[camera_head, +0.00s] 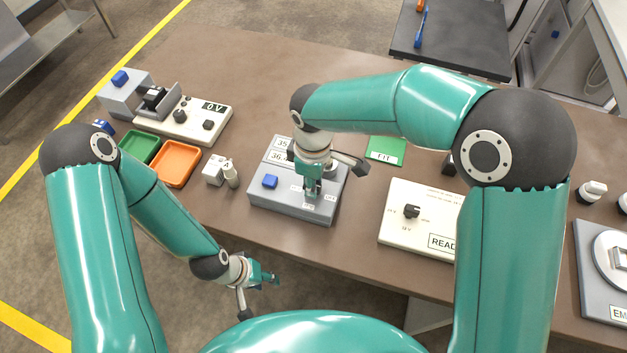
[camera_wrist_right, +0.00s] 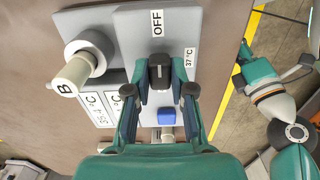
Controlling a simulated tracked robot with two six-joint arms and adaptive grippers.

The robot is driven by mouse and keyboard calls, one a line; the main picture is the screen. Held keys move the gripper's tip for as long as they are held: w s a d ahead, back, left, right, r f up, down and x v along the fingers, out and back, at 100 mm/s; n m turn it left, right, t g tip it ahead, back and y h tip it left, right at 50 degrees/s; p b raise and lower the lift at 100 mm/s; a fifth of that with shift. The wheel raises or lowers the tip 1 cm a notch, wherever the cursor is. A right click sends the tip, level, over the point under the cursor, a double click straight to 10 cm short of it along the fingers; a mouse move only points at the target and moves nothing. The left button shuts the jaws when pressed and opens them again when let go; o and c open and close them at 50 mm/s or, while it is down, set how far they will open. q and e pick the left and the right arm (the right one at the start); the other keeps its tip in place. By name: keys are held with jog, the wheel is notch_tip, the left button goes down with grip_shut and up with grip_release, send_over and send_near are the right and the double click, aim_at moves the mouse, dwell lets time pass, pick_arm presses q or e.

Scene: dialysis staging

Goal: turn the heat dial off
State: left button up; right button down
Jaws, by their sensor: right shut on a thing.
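The heat dial (camera_wrist_right: 159,72) is a small black knob on a grey heater unit (camera_head: 262,201). In the right wrist view it sits between the fingers of my right gripper (camera_wrist_right: 160,88), which is shut on it. An OFF label (camera_wrist_right: 157,23) is above the dial in that view and a 37 °C label (camera_wrist_right: 189,57) is to its right. The knob looks long along the line towards OFF; I cannot make out a pointer mark. In the head view my right gripper (camera_head: 312,190) hides the dial. My left gripper (camera_head: 265,275) hangs empty off the table's front edge.
The unit has a blue button (camera_head: 270,181) and temperature displays. A white cylinder marked B (camera_wrist_right: 80,70) is close by. Green (camera_head: 140,146) and orange (camera_head: 176,163) trays stand left, a cream panel with a black knob (camera_head: 411,211) right.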

jog(key=shift+w+r, duration=0.1)
dwell(0.4)
jog(key=c, duration=1)
grip_release()
notch_tip(320, 180, up, 12)
